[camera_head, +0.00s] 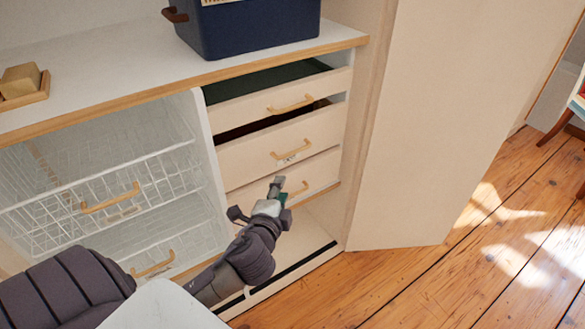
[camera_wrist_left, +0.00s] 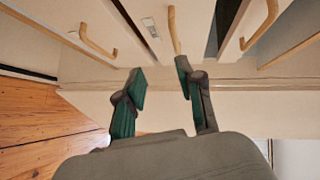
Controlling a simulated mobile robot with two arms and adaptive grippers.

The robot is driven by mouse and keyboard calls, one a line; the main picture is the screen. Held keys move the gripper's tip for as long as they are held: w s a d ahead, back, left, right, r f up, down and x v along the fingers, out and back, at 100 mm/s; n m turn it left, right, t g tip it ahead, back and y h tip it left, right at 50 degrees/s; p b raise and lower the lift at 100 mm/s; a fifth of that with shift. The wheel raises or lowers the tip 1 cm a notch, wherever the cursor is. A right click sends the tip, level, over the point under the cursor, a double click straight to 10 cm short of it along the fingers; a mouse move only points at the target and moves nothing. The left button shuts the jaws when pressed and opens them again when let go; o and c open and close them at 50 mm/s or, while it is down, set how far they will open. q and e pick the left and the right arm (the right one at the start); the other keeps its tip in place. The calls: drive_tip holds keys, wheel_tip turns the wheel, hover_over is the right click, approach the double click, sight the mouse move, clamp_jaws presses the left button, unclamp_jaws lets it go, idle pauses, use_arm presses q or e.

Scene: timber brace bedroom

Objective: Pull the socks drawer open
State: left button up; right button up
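Three cream drawers with wooden handles are stacked in the wardrobe in the head view: the top drawer (camera_head: 240,109), the middle drawer (camera_head: 245,160) and the bottom drawer (camera_head: 320,170). Dark contents show behind the top and middle fronts. A small label sits by the middle handle (camera_head: 291,150); I cannot read which drawer is for socks. My left gripper (camera_head: 280,190) is in front of the bottom drawer, just below the middle handle. In the wrist view its fingers (camera_wrist_left: 160,82) are apart and empty, with the middle handle (camera_wrist_left: 174,30) beyond their tips, nearer the right finger. My right gripper is out of view.
White wire baskets (camera_head: 100,197) with wooden handles are at the left. A navy box (camera_head: 250,30) and a small wooden block (camera_head: 20,80) stand on the shelf above. A cream panel (camera_head: 430,120) stands right of the drawers. Wooden floor (camera_head: 480,270) is clear at the right.

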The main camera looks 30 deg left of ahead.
sight(293, 154)
use_arm(q)
drive_tip(key=shift+t, duration=0.3)
drive_tip(key=x, duration=0.4)
drive_tip(key=r+b+x, duration=0.1)
drive_tip(key=x, duration=0.3)
drive_tip(key=r+x, duration=0.1)
drive_tip(key=x, duration=0.3)
drive_tip(key=shift+w+a, duration=0.1)
drive_tip(key=shift+w, duration=0.15)
drive_tip(key=shift+w+a, duration=0.25)
drive_tip(key=shift+w, duration=0.3)
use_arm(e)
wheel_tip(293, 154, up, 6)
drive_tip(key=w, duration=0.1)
use_arm(q)
clamp_jaws()
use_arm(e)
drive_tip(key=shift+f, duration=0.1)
